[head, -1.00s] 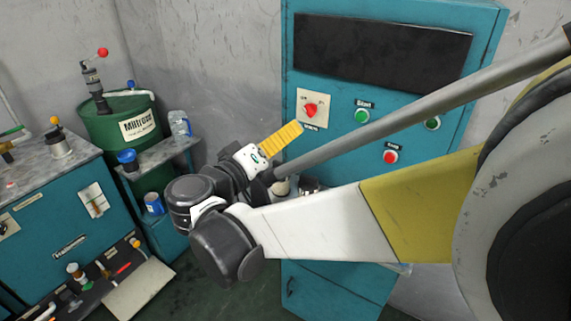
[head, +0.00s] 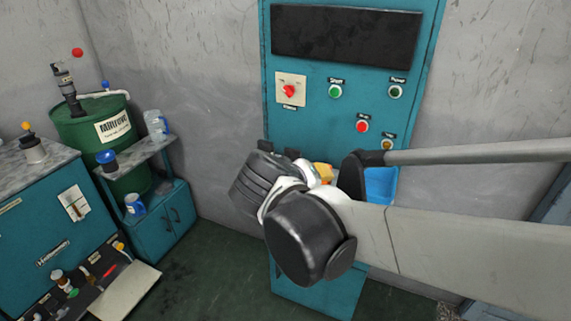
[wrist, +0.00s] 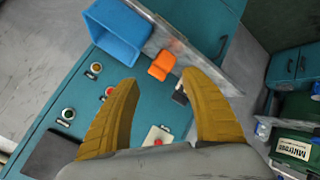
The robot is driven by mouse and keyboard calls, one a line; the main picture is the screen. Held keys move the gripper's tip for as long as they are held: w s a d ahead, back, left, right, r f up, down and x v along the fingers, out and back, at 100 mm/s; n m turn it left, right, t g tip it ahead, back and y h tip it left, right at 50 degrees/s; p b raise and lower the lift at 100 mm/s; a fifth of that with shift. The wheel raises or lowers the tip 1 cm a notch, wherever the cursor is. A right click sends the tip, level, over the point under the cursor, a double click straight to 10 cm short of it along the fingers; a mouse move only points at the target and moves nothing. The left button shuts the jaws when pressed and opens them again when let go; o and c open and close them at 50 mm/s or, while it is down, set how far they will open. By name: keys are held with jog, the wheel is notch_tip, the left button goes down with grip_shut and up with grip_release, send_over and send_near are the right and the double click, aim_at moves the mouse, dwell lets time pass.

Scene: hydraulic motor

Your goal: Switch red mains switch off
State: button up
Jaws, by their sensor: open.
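The red mains switch (head: 290,91) is a red knob on a pale square plate, high on the left of the teal control cabinet (head: 310,112). Which way the knob points is too small to tell. In the wrist view the switch (wrist: 158,137) shows low between my two yellow fingers, partly cut off by the gripper body. My gripper (wrist: 160,79) is open and empty, with its fingers spread wide. The fingers look apart from the switch.
Green buttons (head: 335,92) and a red button (head: 362,126) sit right of the switch, under a dark panel (head: 345,36). A blue bin (wrist: 114,32) and an orange object (wrist: 162,66) are at the cabinet's ledge. A green drum (head: 85,130) stands left.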

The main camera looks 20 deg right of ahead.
jog(key=shift+s+d+f+g+y, duration=0.15)
jog(key=shift+s+d+f+y, duration=0.15)
jog(key=shift+s+f, duration=0.25)
jog(key=shift+s+d+f+g+y, duration=0.15)
jog(key=shift+s+f+y, duration=0.2)
jog(key=shift+s, duration=0.25)
jog(key=s+a+f+m+y, duration=0.1)
jog(key=s+f+y, duration=0.3)
jog(key=s, duration=0.6)
jog(key=shift+s+m+y, duration=0.25)
jog(key=shift+m+y, duration=0.05)
jog(key=shift+y, duration=0.45)
jog(key=shift+f, duration=0.1)
